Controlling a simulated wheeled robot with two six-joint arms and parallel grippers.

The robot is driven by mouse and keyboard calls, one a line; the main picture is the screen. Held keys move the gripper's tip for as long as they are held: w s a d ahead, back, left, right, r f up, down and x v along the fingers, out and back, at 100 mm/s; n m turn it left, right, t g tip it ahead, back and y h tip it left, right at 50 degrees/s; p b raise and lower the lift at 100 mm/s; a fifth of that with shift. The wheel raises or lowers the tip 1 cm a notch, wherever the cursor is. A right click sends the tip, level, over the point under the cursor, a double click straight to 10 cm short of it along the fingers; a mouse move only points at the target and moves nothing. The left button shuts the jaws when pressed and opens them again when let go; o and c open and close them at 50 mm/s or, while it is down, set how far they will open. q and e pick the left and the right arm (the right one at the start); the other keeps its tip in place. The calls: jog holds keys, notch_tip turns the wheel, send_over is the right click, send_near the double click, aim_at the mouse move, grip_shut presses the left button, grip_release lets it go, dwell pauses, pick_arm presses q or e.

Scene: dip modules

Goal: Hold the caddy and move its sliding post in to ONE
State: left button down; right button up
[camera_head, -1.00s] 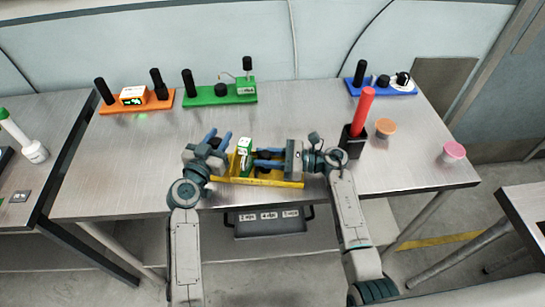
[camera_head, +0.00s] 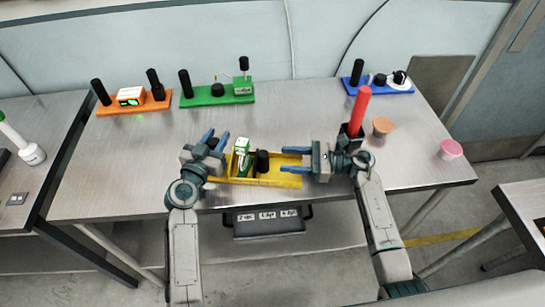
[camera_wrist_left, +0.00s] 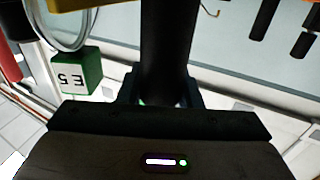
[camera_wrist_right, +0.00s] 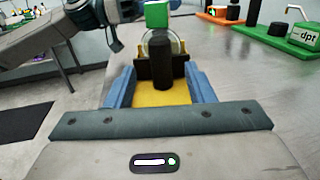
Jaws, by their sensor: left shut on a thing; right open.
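The yellow caddy (camera_head: 277,181) lies near the table's front edge. A green and white block (camera_head: 242,147) stands in it, and it also shows in the left wrist view (camera_wrist_left: 77,74). A black post (camera_head: 262,162) stands upright just right of the block; in the right wrist view this post (camera_wrist_right: 160,62) rises ahead of the fingers. My left gripper (camera_head: 217,141) is shut on a dark upright post (camera_wrist_left: 166,50) at the caddy's left end. My right gripper (camera_head: 284,160) is open, its blue fingers over the caddy's right end, apart from the black post.
A red stick in a black holder (camera_head: 351,138) stands close behind my right gripper. An orange cup (camera_head: 382,127) and a pink cup (camera_head: 450,150) are to the right. Orange (camera_head: 136,108), green (camera_head: 218,98) and blue (camera_head: 378,87) modules line the back. The middle is clear.

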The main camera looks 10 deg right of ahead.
jog(key=d, duration=0.2)
jog(key=s+d, duration=0.1)
jog(key=d, duration=0.1)
jog(key=shift+d, duration=0.1)
jog(key=c, duration=0.3)
jog(key=shift+s+d+r, duration=0.1)
jog(key=shift+d, duration=0.1)
jog(key=c, duration=0.4)
jog(key=s+d+r+m+t+h, duration=0.1)
jog(key=s+d+h, duration=0.1)
jog(key=s+d+r+m+t+h, duration=0.1)
jog(key=s+d+r+h, duration=0.1)
jog(key=shift+s+d+r, duration=0.2)
jog(key=shift+s+d, duration=0.05)
grip_shut()
send_near(262, 161)
jog(key=shift+m+t, duration=0.3)
jog(key=w+a+f, duration=0.1)
jog(key=a, duration=0.1)
jog(key=w+a+f, duration=0.1)
jog(key=w+a, duration=0.1)
jog(key=shift+f, duration=0.15)
